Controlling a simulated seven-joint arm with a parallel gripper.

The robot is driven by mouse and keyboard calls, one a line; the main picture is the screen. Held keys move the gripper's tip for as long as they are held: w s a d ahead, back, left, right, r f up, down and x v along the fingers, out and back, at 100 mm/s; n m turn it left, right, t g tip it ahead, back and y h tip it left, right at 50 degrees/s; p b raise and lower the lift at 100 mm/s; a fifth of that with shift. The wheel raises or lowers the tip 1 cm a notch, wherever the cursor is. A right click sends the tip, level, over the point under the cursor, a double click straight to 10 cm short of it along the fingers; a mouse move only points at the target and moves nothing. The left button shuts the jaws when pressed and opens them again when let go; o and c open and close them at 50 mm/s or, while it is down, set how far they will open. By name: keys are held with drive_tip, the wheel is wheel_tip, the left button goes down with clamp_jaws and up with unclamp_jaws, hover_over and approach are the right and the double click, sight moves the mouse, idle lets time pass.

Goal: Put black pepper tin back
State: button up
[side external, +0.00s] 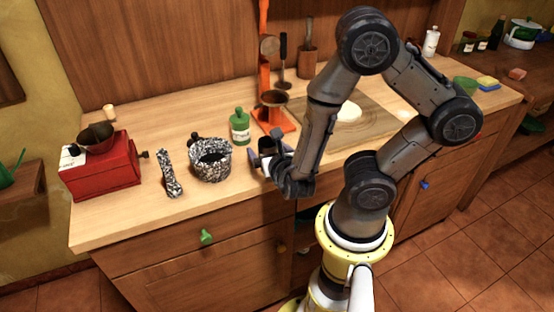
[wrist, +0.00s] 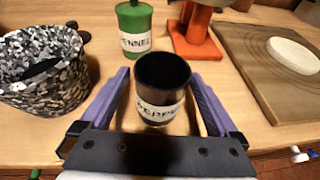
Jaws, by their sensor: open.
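The black pepper tin (wrist: 158,112) is a dark, open-topped cylinder with a white label, partly readable as "PEPPER". In the wrist view it stands upright on the counter between the two purple fingers of my gripper (wrist: 159,76). The fingers are open, one on each side of the tin, with a narrow gap showing on the right.
A green fennel tin (wrist: 133,24) stands behind the pepper tin. A speckled pot (side external: 210,160) is to the left, with a red grinder (side external: 102,168) beyond it. An orange stand (side external: 265,70) is behind. A board (wrist: 285,68) with a white round piece lies to the right.

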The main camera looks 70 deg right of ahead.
drive_tip(key=s+a+r+m+g+y, duration=0.55)
drive_tip(key=s+a+m+g, duration=0.2)
drive_tip(key=s+m, duration=0.6)
drive_tip(key=w+a+r+m+t+y, duration=0.2)
drive_tip(key=r+m, duration=0.3)
drive_tip(key=m, duration=0.1)
drive_tip(key=w+a+r+m+t+y, duration=0.2)
drive_tip(key=a+r+m+y, duration=0.1)
drive_tip(key=r+m, duration=0.3)
drive_tip(key=shift+w, duration=0.15)
